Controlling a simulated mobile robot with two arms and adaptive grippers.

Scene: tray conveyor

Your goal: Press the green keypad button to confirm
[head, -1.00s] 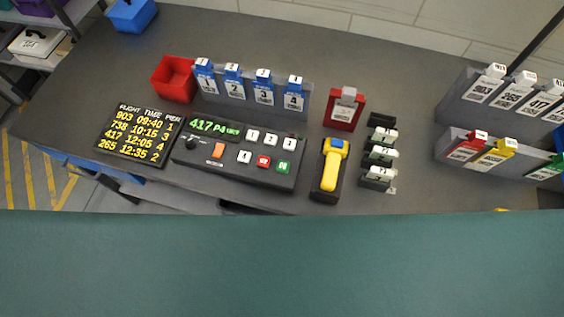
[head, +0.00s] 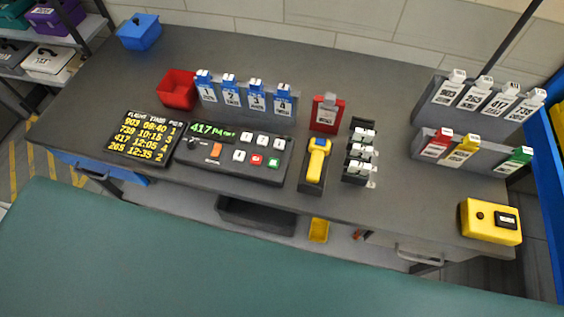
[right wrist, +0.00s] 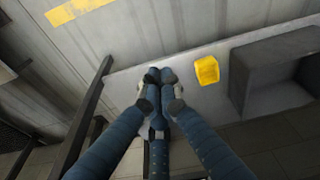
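The green keypad button (head: 273,162) is at the lower right of the dark keypad console (head: 220,168) on the grey desk. A red button (head: 256,159) is to its left, with white numbered keys beside and above. The console's green display (head: 212,131) begins with 417. My right gripper (right wrist: 160,76) shows only in the right wrist view. Its fingertips are together with nothing visible between them. It is not over the console; a pale shelf with a yellow bin shows in that view. My left gripper is in neither view.
A flight board (head: 145,138) is left of the console. A yellow-handled scanner (head: 317,160) stands to its right. Blue tags fill a rack (head: 284,112) behind it. A yellow box (head: 490,222) sits at the right. A teal surface (head: 150,260) spans the foreground.

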